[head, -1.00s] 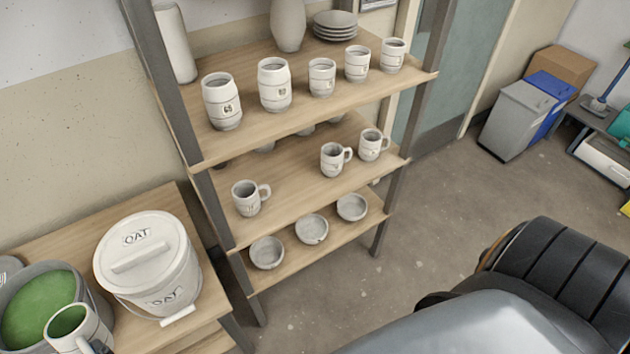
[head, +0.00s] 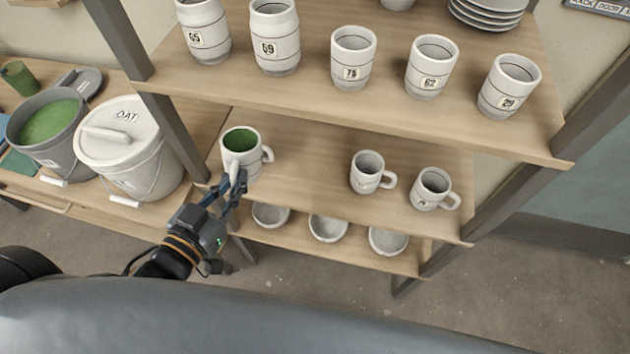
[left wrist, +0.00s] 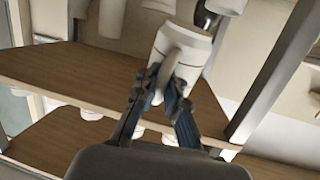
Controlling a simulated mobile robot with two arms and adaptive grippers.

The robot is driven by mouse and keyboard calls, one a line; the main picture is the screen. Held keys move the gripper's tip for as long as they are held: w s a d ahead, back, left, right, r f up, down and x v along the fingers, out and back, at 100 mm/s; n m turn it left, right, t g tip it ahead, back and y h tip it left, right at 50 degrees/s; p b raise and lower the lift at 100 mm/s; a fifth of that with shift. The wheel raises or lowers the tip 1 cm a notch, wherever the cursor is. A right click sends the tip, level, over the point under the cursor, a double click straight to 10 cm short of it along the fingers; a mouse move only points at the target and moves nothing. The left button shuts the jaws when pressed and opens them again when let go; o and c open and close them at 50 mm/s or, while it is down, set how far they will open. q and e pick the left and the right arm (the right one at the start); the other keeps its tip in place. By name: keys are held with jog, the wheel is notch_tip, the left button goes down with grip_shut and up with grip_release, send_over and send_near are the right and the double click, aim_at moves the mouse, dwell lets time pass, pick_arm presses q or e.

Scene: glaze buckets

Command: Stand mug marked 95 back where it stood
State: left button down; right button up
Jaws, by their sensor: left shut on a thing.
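My left gripper (head: 238,184) is shut on the handle of a white mug with a green inside (head: 241,139). The mug is at the left end of the middle shelf (head: 312,165); I cannot tell whether it touches the shelf. Its number is not readable. A second handle (head: 267,154) shows at its right and seems to belong to a mug mostly hidden behind it. In the left wrist view the held mug (left wrist: 182,48) is tilted in the picture, between the fingers. Two grey-white mugs (head: 368,172) (head: 433,188) stand further right. My right gripper is not in view.
Numbered cups (head: 352,57) line the upper shelf (head: 400,115) above. Bowls (head: 328,228) sit on the lower shelf. A rack post (head: 175,135) stands just left of the held mug. The OAT bucket (head: 130,150) and an open bucket of green glaze (head: 47,125) stand left. Middle shelf's centre is clear.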

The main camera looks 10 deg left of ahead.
pick_arm(q)
jog(key=f+b, duration=0.1)
jog(key=f+h+b, duration=0.1)
jog(key=f+m+h+b, duration=0.1)
jog(key=shift+s+a+t, duration=0.15)
jog(key=shift+s+t, duration=0.15)
jog(key=shift+t, duration=0.1)
jog(key=shift+r+m+h+b, duration=0.15)
jog(key=shift+m+h+b, duration=0.15)
jog(key=shift+h+b, duration=0.7)
jog(key=shift+y, duration=0.3)
jog(key=w+d+f, duration=0.2)
jog(key=w+f, duration=0.1)
jog(key=w+d+f, duration=0.3)
jog(key=w+d+f+b, duration=0.1)
jog(key=w+d+f, duration=0.1)
jog(key=w, duration=0.2)
jog(key=shift+d+f, duration=0.35)
jog(key=shift+f, duration=0.05)
jog(key=f, duration=0.3)
jog(key=shift+w+d+f, duration=0.2)
jog(key=shift+f, duration=0.2)
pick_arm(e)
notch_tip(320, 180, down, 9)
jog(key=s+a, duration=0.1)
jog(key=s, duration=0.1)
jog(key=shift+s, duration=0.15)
